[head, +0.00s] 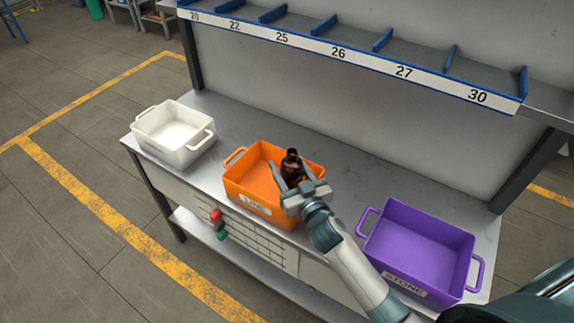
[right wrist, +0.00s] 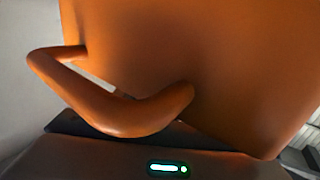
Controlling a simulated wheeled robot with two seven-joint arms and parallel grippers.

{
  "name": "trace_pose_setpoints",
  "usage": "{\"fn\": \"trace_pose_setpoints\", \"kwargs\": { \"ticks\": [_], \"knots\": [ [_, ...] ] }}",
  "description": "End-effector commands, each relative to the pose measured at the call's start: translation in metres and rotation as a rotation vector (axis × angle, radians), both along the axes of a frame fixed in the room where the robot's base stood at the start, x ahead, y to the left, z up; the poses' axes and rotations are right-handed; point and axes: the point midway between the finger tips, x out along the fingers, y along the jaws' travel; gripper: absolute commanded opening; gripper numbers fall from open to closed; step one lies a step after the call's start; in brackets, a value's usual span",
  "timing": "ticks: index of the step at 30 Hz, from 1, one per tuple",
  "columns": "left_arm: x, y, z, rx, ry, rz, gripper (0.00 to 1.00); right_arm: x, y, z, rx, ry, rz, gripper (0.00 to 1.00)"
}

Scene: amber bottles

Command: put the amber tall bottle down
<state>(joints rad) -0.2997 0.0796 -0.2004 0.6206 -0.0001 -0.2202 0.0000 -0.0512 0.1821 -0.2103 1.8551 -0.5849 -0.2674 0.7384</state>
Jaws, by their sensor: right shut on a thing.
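The amber tall bottle (head: 291,158) shows dark brown in the head view, with its neck up and roughly upright. My right gripper (head: 293,181) is shut on it, at the right part of the orange crate (head: 243,181). The gripper hides the lower part of the bottle, so I cannot tell whether its base touches the crate floor. In the right wrist view, the orange crate's wall (right wrist: 200,60) and a handle (right wrist: 120,112) fill most of the picture, very close; the bottle does not show there. My left gripper is not in view.
A white crate (head: 148,122) stands at the left of the grey bench (head: 222,125). A purple crate (head: 402,212) labelled STONE stands at the right. A numbered shelf (head: 349,54) with blue dividers runs above the back. Bench behind the crates is clear.

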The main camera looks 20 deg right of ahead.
Motion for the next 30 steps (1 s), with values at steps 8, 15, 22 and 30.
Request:
{"fn": "trace_pose_setpoints", "kwargs": {
  "ticks": [8,15,22,30],
  "knots": [
    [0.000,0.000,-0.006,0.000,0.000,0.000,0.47,0.000,0.000,-0.008,0.001,-0.001,-0.001,0.23],
    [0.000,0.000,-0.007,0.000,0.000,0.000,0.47,0.000,0.000,-0.011,-0.001,0.002,-0.001,0.53],
    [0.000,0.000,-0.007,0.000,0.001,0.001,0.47,-0.001,0.000,-0.012,-0.001,0.005,-0.001,0.69],
    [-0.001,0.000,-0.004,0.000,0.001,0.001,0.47,-0.001,0.000,-0.010,-0.002,0.007,0.000,0.69]
  ]
}}
